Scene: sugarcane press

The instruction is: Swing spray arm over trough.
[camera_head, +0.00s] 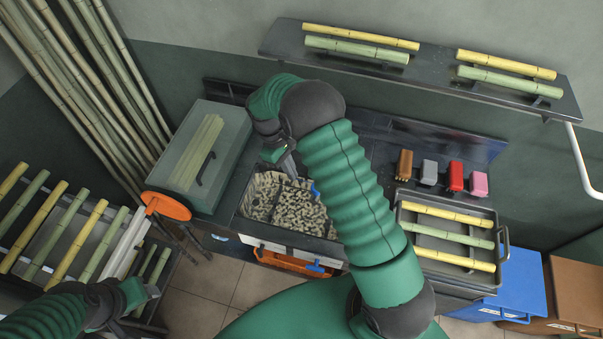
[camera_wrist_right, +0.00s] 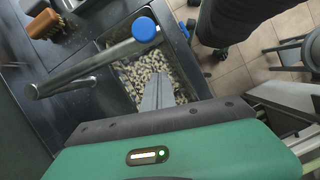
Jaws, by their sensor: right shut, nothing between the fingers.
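The trough (camera_head: 243,222) holds pale chopped pieces and sits in the dark counter; it also shows in the right wrist view (camera_wrist_right: 187,62). The spray arm (camera_wrist_right: 90,61) is a metal pipe with a blue end cap (camera_wrist_right: 145,29). In that view it crosses the trough's upper-left edge, its cap near the trough's upper end. In the head view my right arm hides most of it; a blue bit (camera_head: 315,189) shows beside the arm. My right gripper (camera_head: 287,168) is shut and empty, pointing down above the trough, beside the pipe. My left gripper (camera_head: 150,291) is low at left; its jaws are unclear.
A grey box (camera_head: 238,125) with cane stands left of the trough. Brushes and coloured blocks (camera_head: 455,177) sit at right, above a cane tray (camera_head: 497,258). An orange disc (camera_head: 166,206) is at left. A cane shelf (camera_head: 430,70) spans the back wall.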

